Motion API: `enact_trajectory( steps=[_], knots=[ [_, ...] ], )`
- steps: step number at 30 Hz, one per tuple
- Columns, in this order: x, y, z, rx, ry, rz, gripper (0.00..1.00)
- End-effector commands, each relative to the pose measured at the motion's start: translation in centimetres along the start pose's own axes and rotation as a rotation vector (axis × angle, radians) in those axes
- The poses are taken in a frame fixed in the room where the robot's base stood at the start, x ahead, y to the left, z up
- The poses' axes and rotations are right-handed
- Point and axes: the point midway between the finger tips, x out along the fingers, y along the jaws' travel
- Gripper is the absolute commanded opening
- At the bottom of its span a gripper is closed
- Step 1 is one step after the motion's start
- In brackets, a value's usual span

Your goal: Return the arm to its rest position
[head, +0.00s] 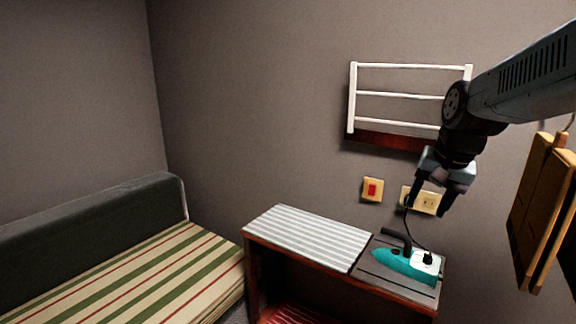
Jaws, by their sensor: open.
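My arm reaches in from the upper right of the head view. My gripper (428,211) hangs at its end with the fingers pointing down, spread apart and empty. It is in front of the wall, above the teal iron (395,262), and looks apart from it. The iron has a black handle and lies on the dark right part of a low cabinet. A thin dark cord runs up from the iron toward the wall sockets (429,202), which the fingers partly cover.
The low wooden cabinet (256,262) has a striped grey cloth (310,235) on its left part. A striped sofa (150,275) stands to the left. A white wall rack (398,95) is behind my arm. A red switch (372,189) is on the wall. Wooden boards (538,205) hang at right.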

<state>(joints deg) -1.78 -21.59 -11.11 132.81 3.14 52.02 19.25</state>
Motion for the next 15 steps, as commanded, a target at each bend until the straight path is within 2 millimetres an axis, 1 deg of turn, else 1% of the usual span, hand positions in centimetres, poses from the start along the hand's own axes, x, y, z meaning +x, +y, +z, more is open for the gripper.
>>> enact_trajectory(
  steps=[1,3,9,12,15],
  knots=[
    [-0.8,-0.1,1.2,-0.05,0.021,-0.009,0.55],
    [-1.6,-0.2,2.8,-0.124,0.046,-0.014,0.55],
    [-3.4,-0.2,7.2,-0.329,0.122,-0.014,0.55],
    [-3.9,-0.1,9.0,-0.415,0.156,-0.006,0.55],
    [-4.2,0.0,10.3,-0.479,0.181,0.004,0.55]
  ],
)
